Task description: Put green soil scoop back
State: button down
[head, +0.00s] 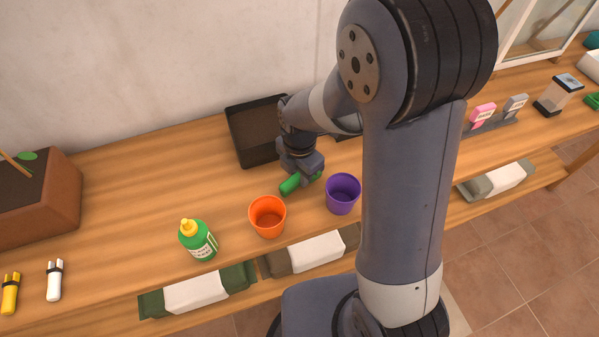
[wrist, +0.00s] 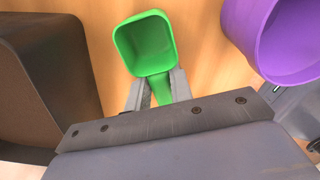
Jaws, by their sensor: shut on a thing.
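The green soil scoop (head: 291,183) is in my gripper (head: 303,172), between the orange cup and the dark tray in the head view. In the wrist view the scoop's hollow green bowl (wrist: 147,45) faces the camera. My gripper (wrist: 157,88) is shut on its handle, with one finger on each side. I cannot tell whether the scoop touches the wooden table or hangs just above it.
A dark soil tray (head: 243,142) stands behind my gripper. An orange cup (head: 267,219) and a purple cup (head: 343,196) stand in front. A green bottle with a yellow cap (head: 198,240) is to the left.

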jog(key=shift+f, duration=0.2)
jog(key=c, duration=1.3)
grip_release()
jog(key=shift+o, duration=0.2)
jog(key=shift+r, duration=0.1)
notch_tip(320, 180, up, 12)
jog(key=shift+r, duration=0.15)
